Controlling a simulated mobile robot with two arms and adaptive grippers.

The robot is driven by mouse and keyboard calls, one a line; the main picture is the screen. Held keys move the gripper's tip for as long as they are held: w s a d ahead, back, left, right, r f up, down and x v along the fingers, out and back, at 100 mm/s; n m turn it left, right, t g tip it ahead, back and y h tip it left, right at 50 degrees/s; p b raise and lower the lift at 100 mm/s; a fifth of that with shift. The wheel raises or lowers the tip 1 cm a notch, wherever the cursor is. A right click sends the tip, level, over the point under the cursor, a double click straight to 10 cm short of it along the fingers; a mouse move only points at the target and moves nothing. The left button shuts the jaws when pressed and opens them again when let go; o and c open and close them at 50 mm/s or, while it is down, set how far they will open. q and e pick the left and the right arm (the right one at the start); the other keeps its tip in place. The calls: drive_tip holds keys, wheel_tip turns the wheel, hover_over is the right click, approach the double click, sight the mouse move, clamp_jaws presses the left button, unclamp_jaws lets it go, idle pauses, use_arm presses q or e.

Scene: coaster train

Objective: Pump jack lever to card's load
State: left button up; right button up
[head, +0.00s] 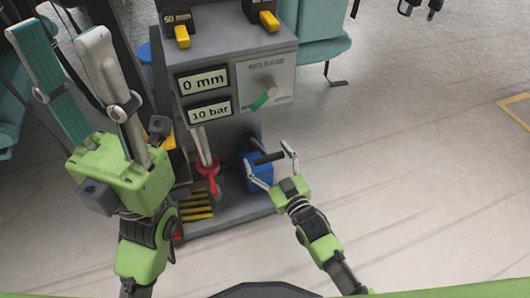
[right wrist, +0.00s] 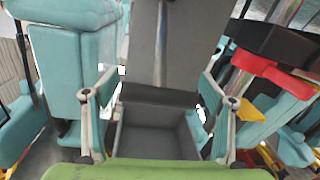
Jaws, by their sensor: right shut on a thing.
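The grey console has a display reading 0 mm (head: 203,80) and one reading 10 bar (head: 210,109). A pale panel (head: 265,75) beside them carries small unreadable print and a green handle (head: 264,98). A white lever (head: 202,145) rises from a red part (head: 207,166) low on the console. My right gripper (head: 271,156) is right of the lever, with its fingers at both ends of a dark bar above a blue box (head: 259,175). The bar (right wrist: 158,96) also spans between the fingers in the right wrist view. My left gripper (head: 65,35) is raised, open and empty, at the left.
Two yellow-handled items (head: 182,36) and (head: 268,20) sit atop the console, the left one marked 50 mm. Yellow bars (head: 197,207) lie at its base. Teal seats (head: 315,45) stand behind. The floor at right is open.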

drive_tip(key=shift+s+d+f, duration=0.1)
drive_tip(key=shift+s+f, duration=0.2)
drive_tip(key=shift+f, duration=0.3)
drive_tip(key=shift+s+d+f, duration=0.1)
drive_tip(key=shift+s+f, duration=0.15)
drive_tip(key=shift+f, duration=0.35)
drive_tip(key=shift+c, duration=0.2)
drive_tip(key=o, duration=1.6)
drive_tip(key=shift+r, duration=0.1)
drive_tip(key=shift+r, duration=0.1)
drive_tip(key=v, duration=1.2)
